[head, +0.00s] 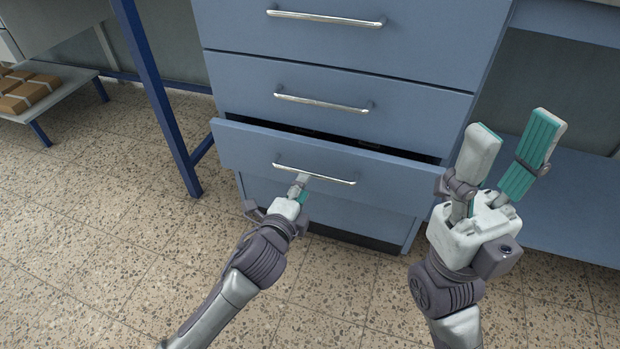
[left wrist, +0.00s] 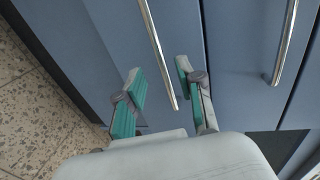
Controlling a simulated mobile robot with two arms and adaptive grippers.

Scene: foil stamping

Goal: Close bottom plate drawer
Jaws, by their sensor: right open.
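The bottom drawer (head: 235,150) of the blue cabinet stands slightly pulled out, with a dark gap along its top edge. Its silver bar handle (head: 335,180) runs across its front. My left gripper (head: 301,186) is at this handle, near its left part. In the left wrist view the fingers of my left gripper (left wrist: 162,88) are apart, and the handle (left wrist: 157,45) passes between them, with clear space on the left finger's side. Whether a finger touches it I cannot tell. My right gripper (head: 513,132) is open and empty, in front of the cabinet's right side.
The drawers above, with handles (head: 322,103) and (head: 325,18), look shut. A blue table leg (head: 160,95) stands left of the cabinet. A low shelf with brown boxes (head: 28,95) is at far left. A blue lower shelf (head: 570,215) lies at right. The speckled floor (head: 90,240) is clear.

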